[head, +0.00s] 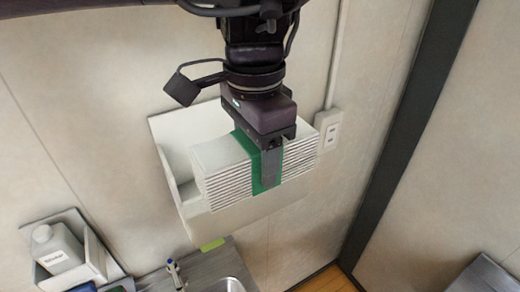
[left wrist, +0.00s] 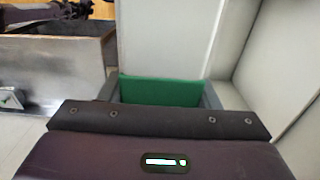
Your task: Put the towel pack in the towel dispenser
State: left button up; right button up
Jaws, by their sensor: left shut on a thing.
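The towel pack (head: 224,178) is a white stack of folded towels with a green band around its middle. The towel dispenser (head: 165,150) is a white open box on the wall. My left gripper (head: 270,165) is shut on the pack across the green band. The pack is at the dispenser's open top, with the dispenser's walls showing behind, left of and below it; I cannot tell whether it touches the bottom. In the left wrist view the green band (left wrist: 160,91) and white pack (left wrist: 165,40) show between the fingers. My right gripper is not in view.
A wall socket (head: 328,130) with a conduit is right of the dispenser. Below are a sink (head: 228,285) with a faucet (head: 175,272) and a wall holder (head: 95,250) with a white bottle (head: 57,248). A dark post (head: 405,150) stands at the right.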

pick_arm(q)
jog(key=shift+w+a+f, duration=0.6)
jog(key=shift+w+a, duration=0.1)
jog(key=shift+w, duration=0.05)
jog(key=shift+c, duration=1.1)
jog(key=shift+w+a+f, duration=0.3)
jog(key=shift+a+f, duration=0.05)
jog(key=shift+f, duration=0.1)
jog(key=c, duration=0.4)
jog(key=shift+o, duration=0.2)
jog(key=w+a+f, duration=0.2)
jog(key=w+a, duration=0.1)
jog(key=w, duration=0.2)
jog(key=shift+w+f, duration=0.25)
jog(key=shift+w, duration=0.05)
jog(key=w+a+f+b, duration=0.1)
jog(key=w+a+f, duration=0.1)
jog(key=w+f, duration=0.1)
jog(key=shift+a+f, duration=0.2)
jog(key=shift+f, duration=0.7)
jog(key=shift+w, duration=0.15)
